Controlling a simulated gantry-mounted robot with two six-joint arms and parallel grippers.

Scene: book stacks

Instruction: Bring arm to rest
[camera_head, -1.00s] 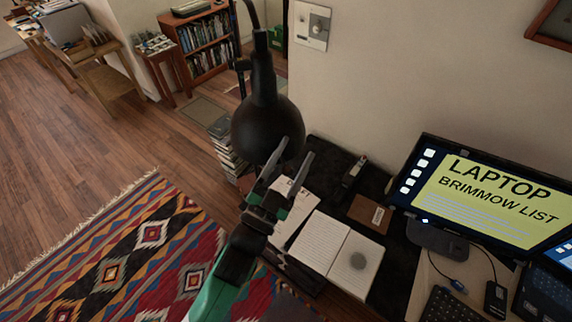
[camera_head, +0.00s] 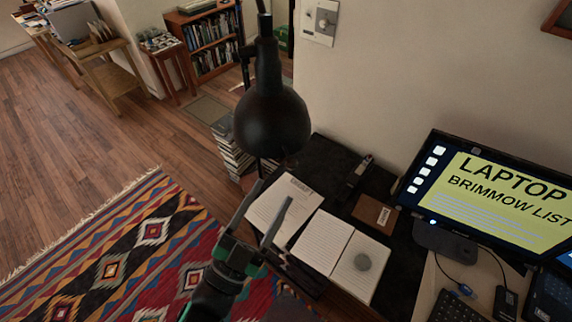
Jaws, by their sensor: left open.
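My left gripper (camera_head: 262,207) is in the lower middle of the head view, its two fingers spread and pointing up and away. It is open, and nothing shows between the fingers. The gripper appears over the near left edge of the dark desk (camera_head: 328,158), in front of a printed paper sheet (camera_head: 291,196). Part of that sheet is hidden behind it. My green and black left arm (camera_head: 207,300) comes in from the bottom edge over the patterned rug. My right gripper is not in view.
A black lamp (camera_head: 271,120) hangs just beyond the gripper. A book stack (camera_head: 232,155) stands behind. The rug (camera_head: 110,270) is clear.

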